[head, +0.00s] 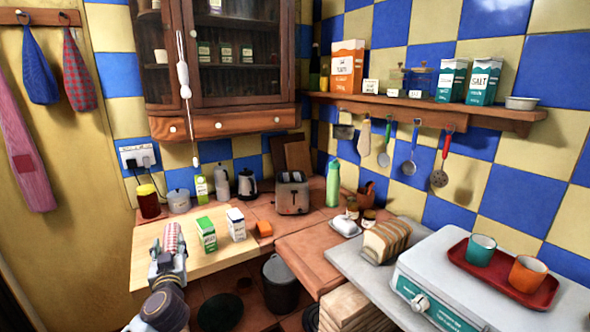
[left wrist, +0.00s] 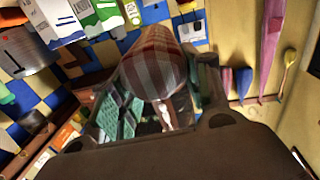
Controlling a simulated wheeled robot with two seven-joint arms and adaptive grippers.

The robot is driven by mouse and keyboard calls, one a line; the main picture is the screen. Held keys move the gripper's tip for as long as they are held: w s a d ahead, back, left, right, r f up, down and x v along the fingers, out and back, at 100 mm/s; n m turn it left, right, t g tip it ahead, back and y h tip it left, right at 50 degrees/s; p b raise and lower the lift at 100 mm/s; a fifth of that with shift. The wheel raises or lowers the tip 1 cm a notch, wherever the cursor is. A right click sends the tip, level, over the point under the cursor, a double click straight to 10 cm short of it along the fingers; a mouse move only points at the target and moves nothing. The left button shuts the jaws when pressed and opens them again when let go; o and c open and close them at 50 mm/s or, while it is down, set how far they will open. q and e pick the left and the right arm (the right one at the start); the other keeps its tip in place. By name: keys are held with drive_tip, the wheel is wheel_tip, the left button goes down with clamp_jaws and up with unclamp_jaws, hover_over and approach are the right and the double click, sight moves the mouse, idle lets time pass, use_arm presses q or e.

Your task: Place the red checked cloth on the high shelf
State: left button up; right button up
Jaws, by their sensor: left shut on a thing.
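My left gripper (head: 168,262) is shut on a rolled red and white checked cloth (head: 172,237), held upright at the left end of the counter. In the left wrist view the cloth (left wrist: 153,65) stands up between the fingers, and its lower part is partly hidden by them. A wooden wall shelf (head: 470,113) runs high along the right wall, well away from the gripper. It bears an orange carton (head: 347,66), teal salt boxes (head: 484,82), small jars and a white bowl (head: 521,103). My right gripper is not in view.
Green and white cartons (head: 207,234) stand just right of the gripper. A toaster (head: 292,193), green bottle (head: 333,184) and bread loaf (head: 387,240) stand on the counters. Utensils, including a ladle (head: 409,168), hang under the shelf. A wall cabinet (head: 225,127) hangs above the back corner.

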use_arm(q)
drive_tip(key=s+d+f+m+t+h, duration=0.1)
drive_tip(key=s+d+f+m+h, duration=0.3)
drive_tip(key=d+f, duration=1)
drive_tip(key=s+h, duration=0.3)
drive_tip(key=s, duration=0.2)
drive_tip(key=shift+s+m+t, duration=0.2)
drive_tip(key=shift+m+t, duration=0.1)
drive_tip(key=shift+m, duration=0.1)
drive_tip(key=shift+f, duration=0.1)
drive_tip(key=s+f, duration=0.4)
drive_tip(key=f, duration=0.1)
drive_tip(key=shift+s+f, duration=0.3)
drive_tip(key=shift+s, duration=0.05)
idle(2.2)
